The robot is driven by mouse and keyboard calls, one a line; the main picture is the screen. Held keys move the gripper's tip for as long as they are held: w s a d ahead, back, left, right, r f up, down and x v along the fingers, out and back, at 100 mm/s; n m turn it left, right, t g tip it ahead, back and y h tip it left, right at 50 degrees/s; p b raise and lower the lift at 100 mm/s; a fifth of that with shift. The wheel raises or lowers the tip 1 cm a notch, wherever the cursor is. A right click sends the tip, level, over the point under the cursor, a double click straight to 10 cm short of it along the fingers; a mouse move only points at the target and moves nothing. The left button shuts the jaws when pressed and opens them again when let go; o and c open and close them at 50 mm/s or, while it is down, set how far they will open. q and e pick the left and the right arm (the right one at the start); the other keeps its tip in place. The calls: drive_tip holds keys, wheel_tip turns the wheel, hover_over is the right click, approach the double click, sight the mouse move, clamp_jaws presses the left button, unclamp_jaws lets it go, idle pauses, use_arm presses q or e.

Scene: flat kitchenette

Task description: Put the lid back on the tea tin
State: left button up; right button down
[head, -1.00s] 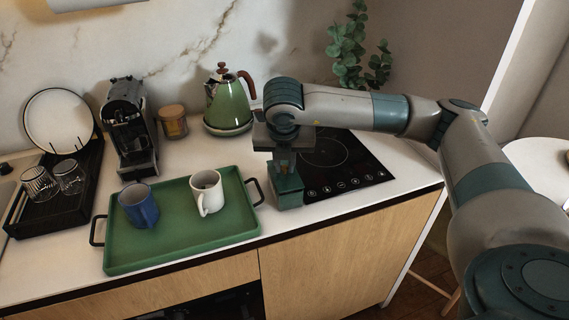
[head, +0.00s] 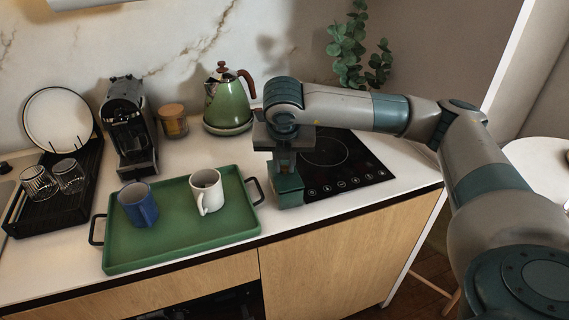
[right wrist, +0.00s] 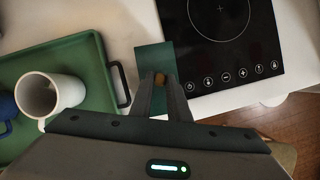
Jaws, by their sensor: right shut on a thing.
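The tea tin (head: 289,194) is a dark teal box on the counter, between the green tray and the hob. My right gripper (head: 284,161) is directly above it, pointing down. In the right wrist view, its fingers (right wrist: 164,84) are shut on the small wooden knob (right wrist: 160,78) of the square teal lid (right wrist: 154,58). The lid is over the tin and hides the tin's opening. I cannot tell whether the lid is fully seated or slightly raised. My left gripper is not in view.
The green tray (head: 180,243) with a blue mug (head: 138,205) and a white mug (head: 207,191) is left of the tin. The black hob (head: 350,176) is close on its right. A green kettle (head: 228,104) and a wooden-lidded jar (head: 173,122) stand behind.

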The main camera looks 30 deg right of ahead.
drive_tip(key=shift+s+d+f+b, duration=0.15)
drive_tip(key=shift+d+b, duration=0.1)
drive_tip(key=shift+b, duration=0.2)
